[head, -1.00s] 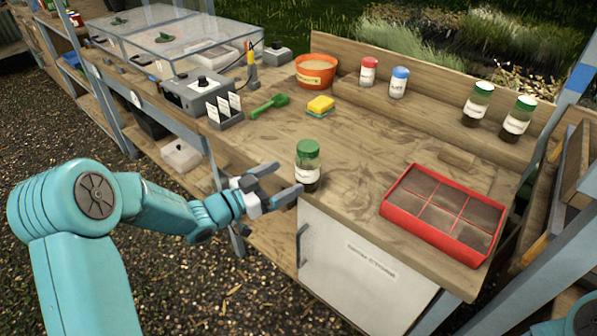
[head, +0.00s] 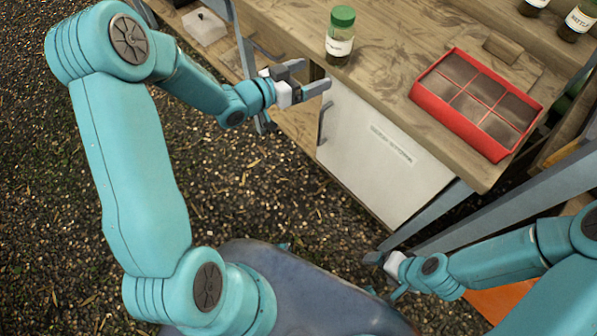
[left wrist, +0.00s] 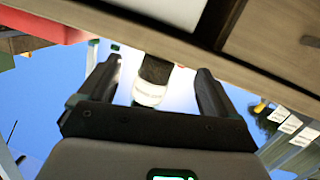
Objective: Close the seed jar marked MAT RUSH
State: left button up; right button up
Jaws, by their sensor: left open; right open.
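A glass jar with a green lid (head: 342,18) and a white label (head: 339,46) stands upright near the bench's front edge. Its label is too small to read, and I cannot tell if the lid is tight. My left gripper (head: 322,85) is open and empty, off the bench's front edge, apart from the jar. In the left wrist view the jar (left wrist: 149,88) appears upside down between the open fingers (left wrist: 155,85), its lid hidden behind the gripper. Two jars, one labelled (head: 579,18), are cut off at top right. My right gripper (head: 380,262) is low at the right, open.
A red divided tray (head: 440,97) sits right of the jar on the bench. A wooden block (head: 502,50) lies behind it. A white cabinet door (head: 370,160) with a handle is below the bench edge. Bare bench top (head: 400,35) lies between jar and tray.

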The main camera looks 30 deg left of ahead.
pick_arm(q)
jog(key=s+d+f+n+g+y, duration=0.1)
jog(key=s+d+f+n+g, duration=0.1)
jog(key=f, duration=0.4)
jog(key=s+d+f+n+g+y, duration=0.1)
jog(key=s+d+f+g, duration=0.15)
jog(key=f, duration=0.35)
jog(key=s+d+f+n+g, duration=0.1)
jog(key=s+d+f+g, duration=0.1)
jog(key=s, duration=0.5)
jog(key=s+d+f+n+g+y, duration=0.1)
jog(key=s+d+f+g, duration=0.1)
jog(key=s+f+g, duration=0.2)
jog(key=s+d+f+g, duration=0.3)
jog(key=s+f, duration=0.3)
jog(key=s, duration=0.5)
jog(key=shift+f+n+y, duration=0.2)
jog(key=shift+n+y, duration=0.1)
jog(key=shift+n, duration=0.1)
notch_tip(320, 180, up, 4)
jog(key=p, duration=0.4)
jog(key=shift+r, duration=0.1)
